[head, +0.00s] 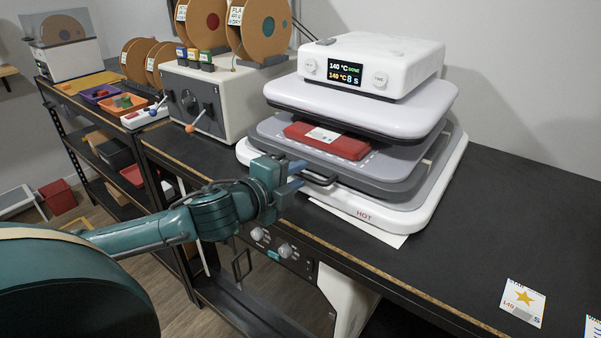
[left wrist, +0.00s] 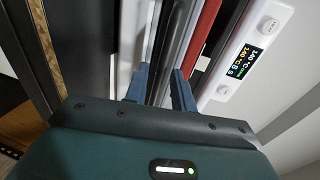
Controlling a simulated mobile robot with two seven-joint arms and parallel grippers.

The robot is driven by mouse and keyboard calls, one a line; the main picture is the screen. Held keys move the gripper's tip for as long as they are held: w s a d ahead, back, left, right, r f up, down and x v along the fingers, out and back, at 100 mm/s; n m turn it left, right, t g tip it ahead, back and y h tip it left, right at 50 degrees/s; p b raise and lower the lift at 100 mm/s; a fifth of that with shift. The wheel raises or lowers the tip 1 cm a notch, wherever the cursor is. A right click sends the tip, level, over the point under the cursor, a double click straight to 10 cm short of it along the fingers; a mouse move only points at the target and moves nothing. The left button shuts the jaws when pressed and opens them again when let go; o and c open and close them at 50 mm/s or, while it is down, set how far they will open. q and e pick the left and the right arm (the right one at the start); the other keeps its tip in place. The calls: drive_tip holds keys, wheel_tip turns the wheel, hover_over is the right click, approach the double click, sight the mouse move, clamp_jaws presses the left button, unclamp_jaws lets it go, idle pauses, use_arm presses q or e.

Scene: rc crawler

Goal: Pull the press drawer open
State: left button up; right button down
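The heat press (head: 360,110) stands on the black bench, its lilac upper plate raised above a grey drawer (head: 405,165). A red folded cloth (head: 328,140) with a white patch lies on the drawer. A dark bar handle (head: 320,180) is at the drawer's front. My left gripper (head: 303,174) is at the handle's left end, with its two blue fingers apart, one above the other. In the left wrist view, the left gripper (left wrist: 160,85) shows its fingers spread towards the drawer's front edge. I cannot tell whether they touch the handle. My right gripper is out of view.
A beige machine (head: 215,100) with two spools on top stands left of the press. A star card (head: 522,302) lies on the bench (head: 460,240) at the right. The bench is mostly clear there. Bins and spools fill the shelf at the left.

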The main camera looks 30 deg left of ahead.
use_arm(q)
drive_tip(key=shift+x, duration=0.8)
drive_tip(key=shift+c, duration=0.4)
clamp_jaws()
